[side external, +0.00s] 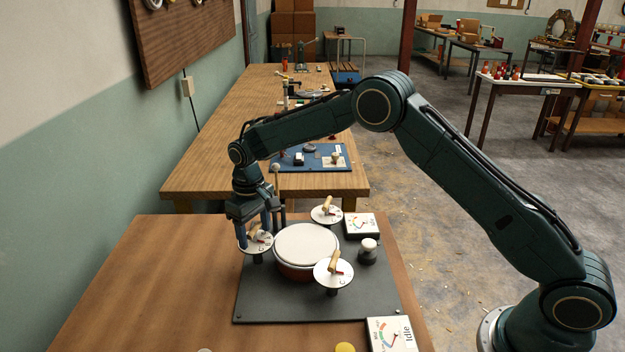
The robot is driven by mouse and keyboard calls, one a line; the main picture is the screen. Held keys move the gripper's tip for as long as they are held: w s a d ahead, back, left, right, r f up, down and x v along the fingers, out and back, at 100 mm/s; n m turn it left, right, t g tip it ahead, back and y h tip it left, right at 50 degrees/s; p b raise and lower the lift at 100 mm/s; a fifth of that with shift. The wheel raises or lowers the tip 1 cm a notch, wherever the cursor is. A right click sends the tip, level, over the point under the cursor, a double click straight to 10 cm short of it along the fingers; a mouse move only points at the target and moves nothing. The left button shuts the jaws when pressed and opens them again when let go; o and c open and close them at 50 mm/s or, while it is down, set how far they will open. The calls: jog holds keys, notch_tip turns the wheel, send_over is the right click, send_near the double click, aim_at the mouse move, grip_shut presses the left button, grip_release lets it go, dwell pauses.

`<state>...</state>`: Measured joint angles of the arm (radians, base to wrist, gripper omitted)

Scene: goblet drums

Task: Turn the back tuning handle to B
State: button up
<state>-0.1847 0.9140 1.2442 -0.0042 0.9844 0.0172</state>
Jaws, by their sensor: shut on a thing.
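A goblet drum (306,246) with a pale round head stands on a dark base plate (262,304). Three white lettered dials surround it, each with a wooden tuning handle and a red pointer. One dial (262,247) is at the drum's left, one (318,218) behind it to the right, and one (322,275) at its front right. My gripper (253,238) points down at the left dial and is shut on its tuning handle (254,233). The fingers partly hide this handle and dial. The dial letters are too small to read surely.
A gauge card (362,225) and a white-topped knob (368,250) are right of the drum. Another gauge card reading "Idle" (391,335) and a yellow disc (345,347) are at the front. The brown table (165,290) is clear at left.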

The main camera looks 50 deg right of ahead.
aim_at(254, 227)
jog(key=shift+r, duration=0.1)
jog(key=o, duration=0.9)
jog(key=shift+o, duration=0.2)
notch_tip(254, 227, up, 14)
dwell(0.4)
